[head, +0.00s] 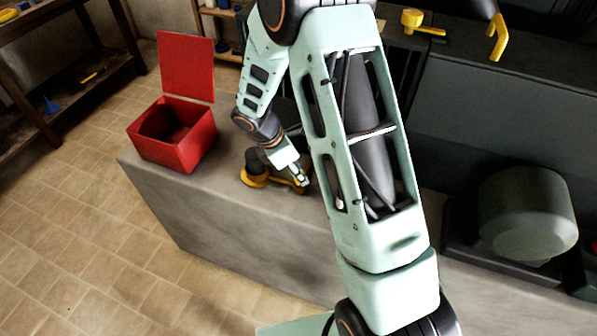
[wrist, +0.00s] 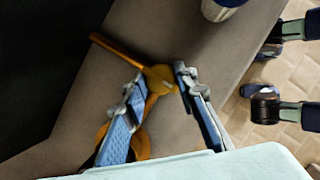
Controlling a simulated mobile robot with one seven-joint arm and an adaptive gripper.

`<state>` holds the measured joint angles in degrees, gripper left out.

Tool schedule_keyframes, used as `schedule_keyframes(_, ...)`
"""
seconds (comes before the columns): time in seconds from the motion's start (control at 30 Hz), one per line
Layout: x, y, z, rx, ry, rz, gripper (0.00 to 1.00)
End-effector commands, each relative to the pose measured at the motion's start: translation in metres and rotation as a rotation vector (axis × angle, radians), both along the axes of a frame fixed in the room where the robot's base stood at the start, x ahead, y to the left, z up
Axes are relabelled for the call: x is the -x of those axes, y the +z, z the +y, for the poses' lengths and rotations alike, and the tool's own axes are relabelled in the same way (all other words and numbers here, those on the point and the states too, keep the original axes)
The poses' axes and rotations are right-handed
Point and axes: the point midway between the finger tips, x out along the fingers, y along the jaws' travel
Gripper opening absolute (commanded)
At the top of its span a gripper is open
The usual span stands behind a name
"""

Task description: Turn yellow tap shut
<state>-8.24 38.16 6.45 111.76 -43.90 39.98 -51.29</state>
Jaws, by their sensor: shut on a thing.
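The yellow tap (wrist: 160,78) sits low on the grey bench, with a long orange-yellow bar reaching to the upper left in the wrist view. A curved yellow part shows below it, partly behind my left finger. My gripper (wrist: 158,84) has one finger on each side of the tap's rounded middle and is shut on it. In the head view my gripper (head: 300,178) is down at the bench top, by yellow parts of the tap (head: 254,181). My wrist and fingers hide some of it there.
A red open box (head: 172,150) with its lid up stands at the bench's left end. A dark round-topped housing (head: 527,213) is at the right. Another yellow fitting (head: 412,19) and a yellow crank handle (head: 499,38) are at the back. A silver-rimmed object (wrist: 221,9) is near the tap.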

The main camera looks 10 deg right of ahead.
Motion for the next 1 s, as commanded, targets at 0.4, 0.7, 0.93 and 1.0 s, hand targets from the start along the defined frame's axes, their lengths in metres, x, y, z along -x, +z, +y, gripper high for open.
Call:
schedule_keyframes(0.4, -0.0012, 0.0005, 0.0001, 0.001, -0.089, 0.0, 0.02)
schedule_keyframes(0.7, -0.0029, 0.0003, 0.0003, 0.0, -0.328, 0.0, 0.02)
schedule_keyframes(0.93, -0.0045, 0.0001, -0.0002, 0.0, -0.547, -0.001, 0.02)
schedule_keyframes(1.0, -0.0046, -0.0002, -0.0004, 0.0, -0.613, -0.001, 0.02)
